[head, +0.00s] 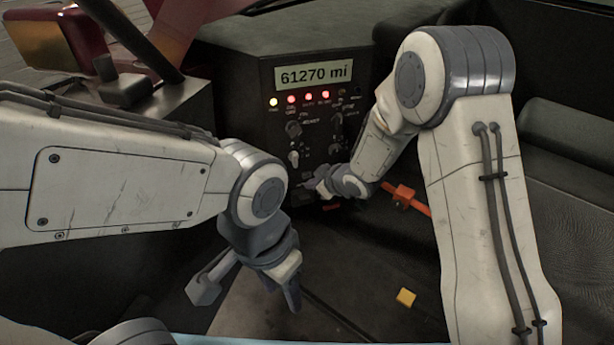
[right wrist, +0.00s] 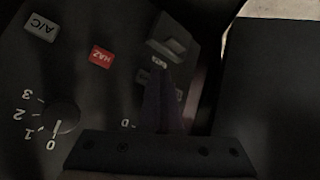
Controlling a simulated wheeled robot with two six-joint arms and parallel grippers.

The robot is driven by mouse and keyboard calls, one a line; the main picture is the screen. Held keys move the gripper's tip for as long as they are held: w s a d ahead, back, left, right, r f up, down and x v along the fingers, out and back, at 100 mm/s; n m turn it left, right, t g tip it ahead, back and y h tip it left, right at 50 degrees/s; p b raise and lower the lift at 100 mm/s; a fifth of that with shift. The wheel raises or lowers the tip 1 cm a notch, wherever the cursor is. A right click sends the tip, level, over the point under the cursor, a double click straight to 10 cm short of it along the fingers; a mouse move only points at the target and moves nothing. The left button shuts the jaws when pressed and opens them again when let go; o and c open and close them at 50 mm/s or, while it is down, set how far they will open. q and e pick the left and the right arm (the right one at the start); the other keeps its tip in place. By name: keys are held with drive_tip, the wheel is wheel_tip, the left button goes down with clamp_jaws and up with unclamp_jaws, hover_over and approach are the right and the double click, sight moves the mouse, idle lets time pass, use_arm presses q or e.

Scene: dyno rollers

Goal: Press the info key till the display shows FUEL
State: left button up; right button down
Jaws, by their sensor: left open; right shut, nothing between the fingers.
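The display (head: 314,74) on the dark dash panel reads "61270 mi". My right gripper (head: 304,193) is shut and empty at the lower part of this panel. In the right wrist view its closed fingers (right wrist: 165,103) point in among small keys and cover part of them. A dark key (right wrist: 143,76) shows beside the fingertips; its lettering is unreadable, and I cannot tell whether it is the info key or whether the fingers touch it. My left gripper (head: 248,288) is open and empty, low in front of the panel.
A red HAZ key (right wrist: 101,57), a grey A/C key (right wrist: 41,27), a grey rocker (right wrist: 170,45) and a numbered dial (right wrist: 60,118) are near the fingers. Lit lamps (head: 308,97) sit below the display. An orange-red lever (head: 407,198) and a yellow block (head: 405,297) are to the right.

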use_arm(q)
drive_tip(key=shift+f+b, duration=0.6)
drive_tip(key=shift+f, duration=0.1)
use_arm(e)
drive_tip(key=s, duration=0.1)
drive_tip(key=s+d, duration=0.1)
drive_tip(key=s, duration=0.2)
drive_tip(key=shift+s+d, duration=0.15)
drive_tip(key=shift+d, duration=0.1)
